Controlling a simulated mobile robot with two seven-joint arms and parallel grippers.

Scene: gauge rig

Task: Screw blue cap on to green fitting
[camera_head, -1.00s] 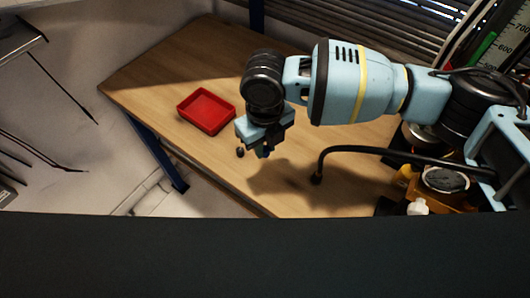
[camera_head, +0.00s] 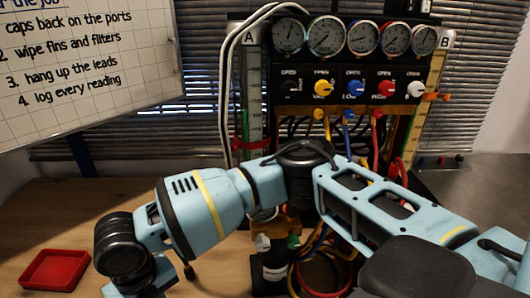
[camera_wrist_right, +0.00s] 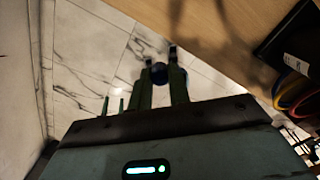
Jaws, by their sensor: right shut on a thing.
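My right arm crosses the head view, and its gripper is mostly cut off at the bottom edge. In the right wrist view my right gripper (camera_wrist_right: 160,58) is shut on the blue cap (camera_wrist_right: 158,73), a small dark-blue round piece between the fingertips. Pale marbled floor shows beyond the fingers, with the wooden table's edge to their right. A small green piece (camera_head: 294,241) shows beside the orange-yellow part in the head view; I cannot tell whether it is the green fitting. My left gripper is not in view.
A red tray (camera_head: 55,270) lies on the wooden table (camera_head: 55,210). A gauge panel (camera_head: 350,85) with coloured knobs and hoses stands behind my arm. A whiteboard (camera_head: 85,65) hangs at upper left. Coiled hoses (camera_head: 322,270) crowd the area right of my gripper.

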